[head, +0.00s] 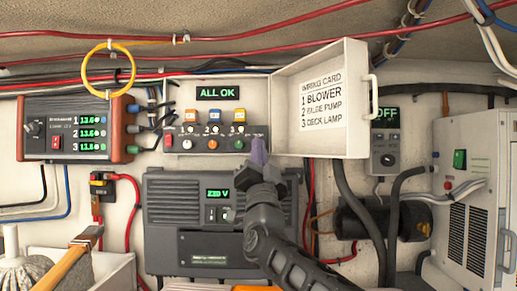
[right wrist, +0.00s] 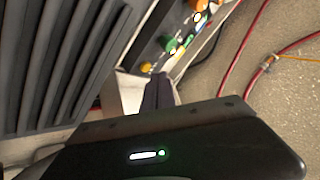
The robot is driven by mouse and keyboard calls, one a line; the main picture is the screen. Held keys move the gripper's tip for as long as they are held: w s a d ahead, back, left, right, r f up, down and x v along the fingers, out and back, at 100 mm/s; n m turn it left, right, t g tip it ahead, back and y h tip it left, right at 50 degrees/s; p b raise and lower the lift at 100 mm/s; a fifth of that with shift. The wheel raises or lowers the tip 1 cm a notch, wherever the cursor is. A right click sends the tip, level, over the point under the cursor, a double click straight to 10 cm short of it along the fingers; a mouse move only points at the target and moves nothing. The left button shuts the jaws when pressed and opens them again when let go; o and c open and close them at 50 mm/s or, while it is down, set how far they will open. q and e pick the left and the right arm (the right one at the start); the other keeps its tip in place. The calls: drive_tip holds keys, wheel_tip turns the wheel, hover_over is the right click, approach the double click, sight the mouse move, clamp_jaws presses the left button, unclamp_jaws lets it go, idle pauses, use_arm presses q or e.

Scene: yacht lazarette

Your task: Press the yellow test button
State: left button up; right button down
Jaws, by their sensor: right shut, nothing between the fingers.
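The small dark switch panel (head: 200,131) is on the back wall under a green "ALL OK" display (head: 218,93). It has numbered switches and a row of round buttons. In the head view, my right gripper (head: 258,150) points up at the panel's right end and hides what is behind it; no yellow button shows there. In the right wrist view, a yellow button (right wrist: 146,68) is at the near end of the row, beside a green one (right wrist: 172,43). The shut, empty fingertips (right wrist: 157,88) are close to it; I cannot tell whether they touch. My left gripper is not in view.
An open white cover with a wiring card (head: 318,100) sticks out right of the panel. A large grey ribbed unit (head: 185,240) is below. A battery monitor (head: 75,128) and cables are at left; a white cabinet (head: 475,190) is at right.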

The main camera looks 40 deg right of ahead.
drive_tip(key=shift+s+a+b, duration=0.8)
drive_tip(key=shift+s, duration=0.2)
drive_tip(key=shift+s+a+b, duration=0.75)
drive_tip(key=shift+s+b, duration=0.05)
drive_tip(key=shift+s, duration=0.15)
